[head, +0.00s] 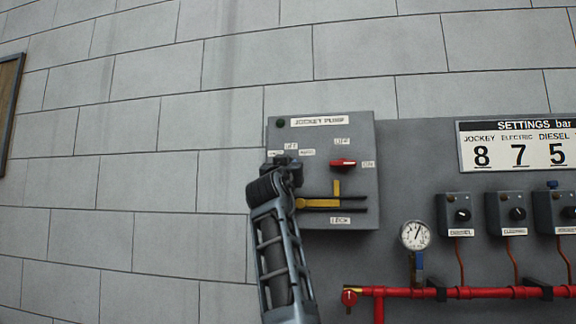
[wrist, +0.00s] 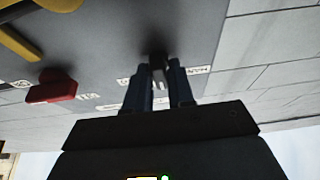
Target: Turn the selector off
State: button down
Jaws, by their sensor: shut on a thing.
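The grey jockey pump box (head: 350,215) is on the wall panel in the head view. My gripper (head: 287,163) is at the box's left side, over the spot among the small white labels. In the wrist view my gripper (wrist: 160,78) has its two fingers close together around a small dark selector knob (wrist: 156,60) on the grey face. The fingers and shadow hide most of the knob, so I cannot tell which label it points to. In the head view the arm hides the knob.
A red rotary handle (head: 343,163) sits just right of my gripper, and also shows in the wrist view (wrist: 52,88). A yellow lever (head: 318,203) is below it. A gauge (head: 415,235), red pipe (head: 470,293) and smaller boxes are further right.

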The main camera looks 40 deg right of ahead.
jog(key=shift+r, duration=0.1)
jog(key=c, duration=1.1)
grip_release()
jog(key=b+v, duration=0.1)
jog(key=v, duration=0.7)
jog(key=shift+b, duration=0.35)
jog(key=shift+w, duration=0.15)
